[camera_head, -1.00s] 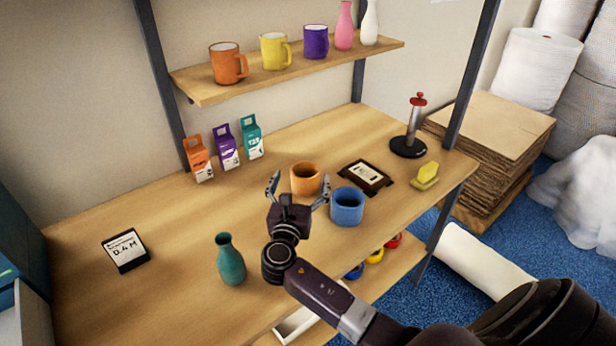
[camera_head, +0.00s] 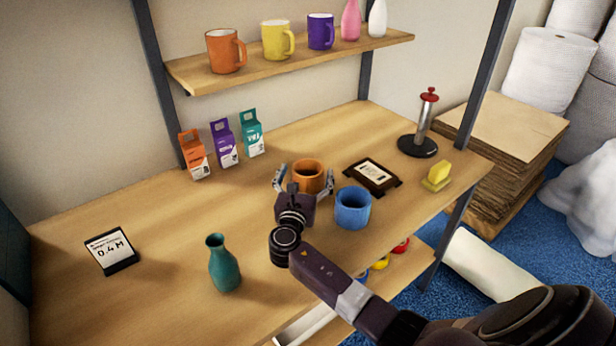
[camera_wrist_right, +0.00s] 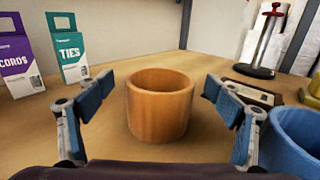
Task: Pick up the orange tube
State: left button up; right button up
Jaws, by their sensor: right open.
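The orange tube (camera_head: 308,176) stands upright on the wooden table, a short, wide, hollow cylinder with its open end up. In the right wrist view the orange tube (camera_wrist_right: 160,108) is centred between the two blue-padded fingers. My right gripper (camera_head: 304,178) is open, its fingers pointing at the tube with one towards each side. In the wrist view the right gripper (camera_wrist_right: 160,95) shows a gap between each finger and the tube. The left gripper is not in view.
A blue tube (camera_head: 352,208) stands close on the right of my right gripper. A teal vase (camera_head: 224,264) stands at the front left. A framed card (camera_head: 372,177), a yellow block (camera_head: 438,176) and small cartons (camera_head: 224,145) stand around. A shelf (camera_head: 290,64) with mugs hangs behind.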

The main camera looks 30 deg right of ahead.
jog(key=shift+x, duration=1.25)
jog(key=shift+c, duration=0.5)
jog(key=c, duration=0.7)
jog(key=shift+c, duration=0.2)
